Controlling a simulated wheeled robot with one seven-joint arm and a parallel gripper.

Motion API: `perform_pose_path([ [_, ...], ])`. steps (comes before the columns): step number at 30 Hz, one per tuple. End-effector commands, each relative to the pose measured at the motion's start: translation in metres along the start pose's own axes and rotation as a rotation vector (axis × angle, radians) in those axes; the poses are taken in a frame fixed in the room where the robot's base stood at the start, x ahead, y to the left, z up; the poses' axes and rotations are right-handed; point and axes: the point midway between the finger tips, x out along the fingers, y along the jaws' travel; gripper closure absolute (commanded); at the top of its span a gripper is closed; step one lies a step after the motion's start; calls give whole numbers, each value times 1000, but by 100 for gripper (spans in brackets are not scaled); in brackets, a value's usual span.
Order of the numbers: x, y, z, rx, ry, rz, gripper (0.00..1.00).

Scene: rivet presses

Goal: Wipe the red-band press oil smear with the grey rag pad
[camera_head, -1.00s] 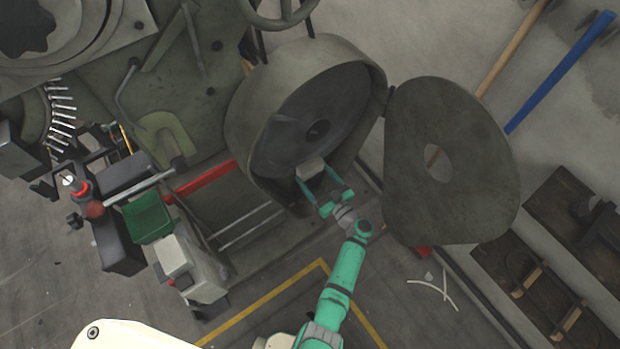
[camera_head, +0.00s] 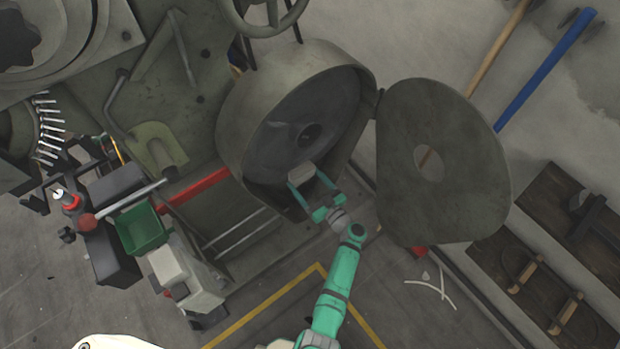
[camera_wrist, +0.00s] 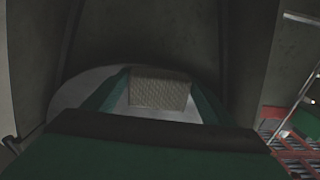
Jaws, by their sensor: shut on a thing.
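My gripper (camera_head: 311,184) is shut on the grey rag pad (camera_head: 302,172), a small light block held between two green fingers. The pad is at the lower part of the open round press housing (camera_head: 235,120), in front of the dark disc (camera_head: 335,105) inside it. The pad also shows in the wrist view (camera_wrist: 160,88), between the fingers, with a dark grey surface beyond. I cannot tell whether the pad touches the disc. A darker patch (camera_head: 285,138) shows on the disc left of its hub; whether it is the oil smear is unclear. A red bar (camera_head: 195,190) runs left of the housing.
The round cover (camera_head: 450,170) hangs open close to the right of my arm. A green bin (camera_head: 140,228) and pale boxes stand at lower left. A blue pole (camera_head: 545,70) leans at upper right. Racks (camera_head: 550,290) stand at lower right.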

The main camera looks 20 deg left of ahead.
Motion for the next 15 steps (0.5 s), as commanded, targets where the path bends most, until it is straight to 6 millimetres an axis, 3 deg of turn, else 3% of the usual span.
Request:
perform_pose_path([
  [15, 2, -31, 1, -1, -1, -11, 45],
])
